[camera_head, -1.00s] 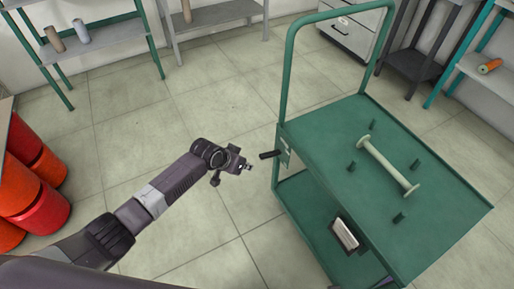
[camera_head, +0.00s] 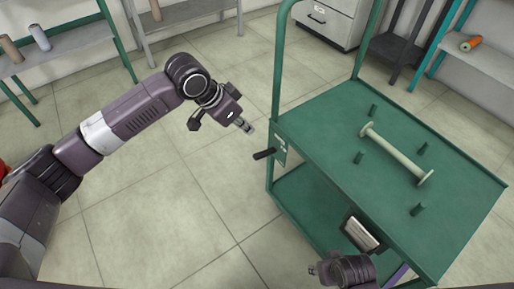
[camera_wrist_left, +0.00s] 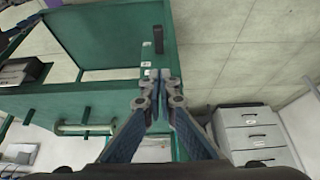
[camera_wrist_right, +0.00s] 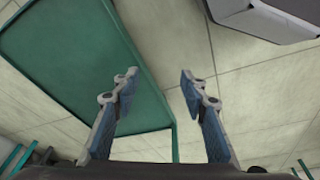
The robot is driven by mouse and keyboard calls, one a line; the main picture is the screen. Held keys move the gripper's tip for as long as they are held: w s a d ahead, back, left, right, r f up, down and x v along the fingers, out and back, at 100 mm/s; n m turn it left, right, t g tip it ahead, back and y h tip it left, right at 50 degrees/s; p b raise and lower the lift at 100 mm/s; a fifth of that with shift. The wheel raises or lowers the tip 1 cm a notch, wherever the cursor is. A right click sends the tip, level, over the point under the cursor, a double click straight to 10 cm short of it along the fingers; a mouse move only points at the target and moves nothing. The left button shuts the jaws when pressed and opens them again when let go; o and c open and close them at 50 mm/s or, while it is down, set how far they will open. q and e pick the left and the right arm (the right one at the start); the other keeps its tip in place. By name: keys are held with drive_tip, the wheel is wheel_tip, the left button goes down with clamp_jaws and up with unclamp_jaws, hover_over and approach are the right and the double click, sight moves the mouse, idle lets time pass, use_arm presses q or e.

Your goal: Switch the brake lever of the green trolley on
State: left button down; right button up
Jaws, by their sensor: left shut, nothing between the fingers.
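The green trolley (camera_head: 330,135) stands at the right in the head view, with a tall handle frame at its far left end. Its brake lever (camera_head: 264,154) is a short black bar sticking out to the left from a small plate on the trolley's corner. The lever also shows in the left wrist view (camera_wrist_left: 158,40), beyond the fingertips. My left gripper (camera_head: 247,127) is shut and empty, a little above and left of the lever, apart from it. My right gripper (camera_wrist_right: 155,88) is open and empty in the right wrist view; the right arm shows low in the head view.
A pale spool (camera_head: 395,152) lies on the trolley's top among several green pegs. A dark box with a light top (camera_head: 360,234) is on the lower shelf. Shelves and a white drawer cabinet (camera_head: 335,20) stand along the back. The floor left of the trolley is clear.

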use_arm(q)
drive_tip(key=f, duration=0.1)
drive_tip(key=b, duration=0.3)
hover_over(262, 153)
drive_tip(key=f, duration=0.7)
drive_tip(key=shift+s+a+f, duration=0.25)
drive_tip(key=shift+a+f, duration=0.05)
drive_tip(key=shift+a, duration=0.05)
drive_tip(key=f, duration=0.3)
drive_tip(key=shift+s+a, duration=0.15)
drive_tip(key=shift+a, duration=0.1)
drive_tip(key=shift+s+a+f+b, duration=0.15)
drive_tip(key=shift+f+b, duration=0.15)
drive_tip(key=shift+f, duration=0.25)
use_arm(e)
drive_tip(key=w+v, duration=0.2)
drive_tip(key=v, duration=1)
drive_tip(key=shift+r+t, duration=0.4)
drive_tip(key=shift+r, duration=0.1)
drive_tip(key=shift+d, duration=0.1)
use_arm(q)
drive_tip(key=shift+f, duration=0.15)
